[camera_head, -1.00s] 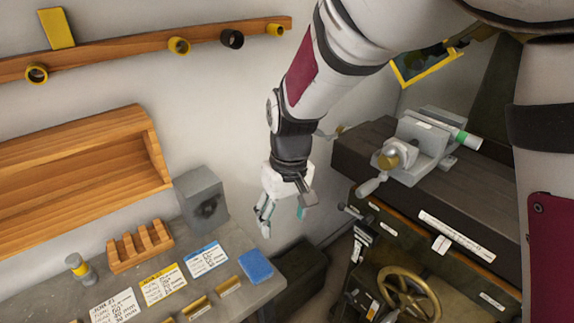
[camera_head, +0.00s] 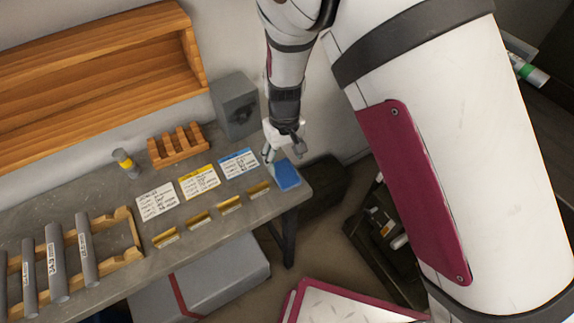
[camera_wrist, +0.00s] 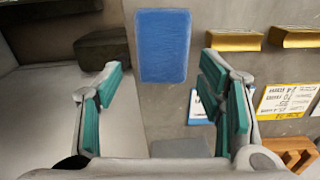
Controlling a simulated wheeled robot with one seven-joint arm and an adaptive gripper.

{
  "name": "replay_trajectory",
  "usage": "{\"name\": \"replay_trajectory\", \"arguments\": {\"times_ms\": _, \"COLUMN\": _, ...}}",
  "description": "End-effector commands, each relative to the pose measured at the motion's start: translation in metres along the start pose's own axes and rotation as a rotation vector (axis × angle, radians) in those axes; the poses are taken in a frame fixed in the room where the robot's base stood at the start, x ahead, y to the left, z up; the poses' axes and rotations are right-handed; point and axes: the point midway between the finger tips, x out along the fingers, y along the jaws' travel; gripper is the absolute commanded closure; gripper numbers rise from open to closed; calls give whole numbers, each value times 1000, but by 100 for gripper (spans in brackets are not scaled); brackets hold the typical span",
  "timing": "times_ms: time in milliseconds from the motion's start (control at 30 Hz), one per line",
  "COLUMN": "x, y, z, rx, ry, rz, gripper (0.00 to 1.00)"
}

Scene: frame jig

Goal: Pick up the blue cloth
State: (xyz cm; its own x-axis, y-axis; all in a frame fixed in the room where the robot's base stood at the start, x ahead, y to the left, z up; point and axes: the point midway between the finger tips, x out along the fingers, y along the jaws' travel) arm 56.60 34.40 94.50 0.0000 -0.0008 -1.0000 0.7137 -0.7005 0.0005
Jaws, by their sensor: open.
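The blue cloth (camera_head: 286,174) is a flat, folded rectangle lying at the right end of the grey workbench (camera_head: 110,185). In the wrist view the cloth (camera_wrist: 163,45) shows whole, beyond and between the fingertips. My gripper (camera_head: 284,157) is just behind and above the cloth in the head view. Its teal-padded fingers (camera_wrist: 165,95) are spread wide with nothing between them. I cannot tell the exact height of the fingertips over the cloth, but they look apart from it.
White, yellow and blue label cards (camera_head: 199,181) and brass-coloured holders (camera_head: 229,205) lie left of the cloth. A grey block (camera_head: 236,104) and a slotted wooden rack (camera_head: 178,146) stand behind. The bench's right edge is close beside the cloth. A dark box (camera_head: 330,187) sits beyond it.

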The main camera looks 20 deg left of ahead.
Motion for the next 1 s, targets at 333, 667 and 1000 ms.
{"name": "replay_trajectory", "arguments": {"times_ms": 333, "x": 37, "y": -4, "z": 8, "rx": 2, "ry": -2, "rz": 0, "gripper": 38}}
{"name": "replay_trajectory", "arguments": {"times_ms": 667, "x": 53, "y": -3, "z": 6, "rx": 0, "ry": 1, "rz": 0, "gripper": 38}}
{"name": "replay_trajectory", "arguments": {"times_ms": 1000, "x": 53, "y": -3, "z": 6, "rx": 1, "ry": 1, "rz": 0, "gripper": 72}}
